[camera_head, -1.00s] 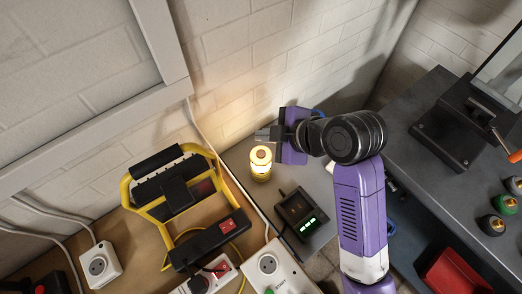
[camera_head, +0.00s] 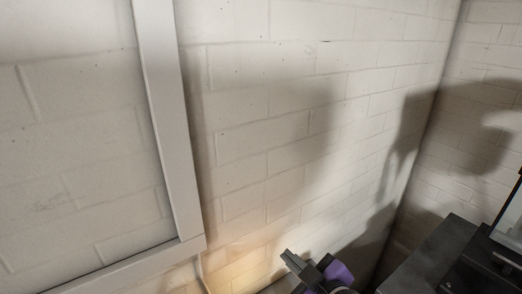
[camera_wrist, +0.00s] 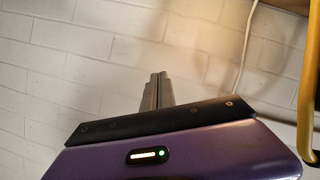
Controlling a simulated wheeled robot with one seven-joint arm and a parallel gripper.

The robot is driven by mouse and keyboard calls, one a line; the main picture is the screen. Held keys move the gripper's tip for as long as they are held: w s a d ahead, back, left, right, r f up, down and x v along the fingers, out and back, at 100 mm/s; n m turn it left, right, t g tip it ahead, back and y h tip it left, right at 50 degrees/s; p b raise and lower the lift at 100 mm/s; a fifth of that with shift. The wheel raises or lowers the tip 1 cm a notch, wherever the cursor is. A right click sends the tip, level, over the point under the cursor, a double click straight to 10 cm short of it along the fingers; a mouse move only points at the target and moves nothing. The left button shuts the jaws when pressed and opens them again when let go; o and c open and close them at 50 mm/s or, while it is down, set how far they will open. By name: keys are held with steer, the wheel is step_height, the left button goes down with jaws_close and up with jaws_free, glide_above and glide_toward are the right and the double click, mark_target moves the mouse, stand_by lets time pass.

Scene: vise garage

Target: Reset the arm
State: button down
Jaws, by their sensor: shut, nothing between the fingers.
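My gripper (camera_head: 292,260) shows at the bottom of the head view, with a purple housing and grey fingers pointing up and left toward the white wall. In the wrist view my gripper (camera_wrist: 159,78) has its two grey fingers together, with nothing between them. The rest of my arm is mostly out of view below the head picture.
A white brick wall (camera_head: 270,130) fills most of the head view, with a pale frame (camera_head: 165,110) at left. A dark bench (camera_head: 440,262) with black equipment (camera_head: 485,268) is at lower right. A yellow bar (camera_wrist: 307,100) and a white cable (camera_wrist: 245,45) show in the wrist view.

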steer(key=s+d+f+m+t+h, duration=0.25)
steer(key=s+d+m, duration=0.25)
steer(key=s, duration=0.3)
steer(key=s+d+f+m+t+h, duration=0.1)
steer(key=s+d+m+t+h, duration=0.15)
steer(key=s+d+m, duration=0.45)
steer(key=s+d+f+n+g+h+b, duration=0.1)
steer(key=s+f+g+b, duration=0.1)
steer(key=s, duration=2.1)
steer(key=shift+s+d+f+g, duration=0.2)
steer(key=shift+f+g, duration=0.2)
steer(key=shift+f, duration=0.45)
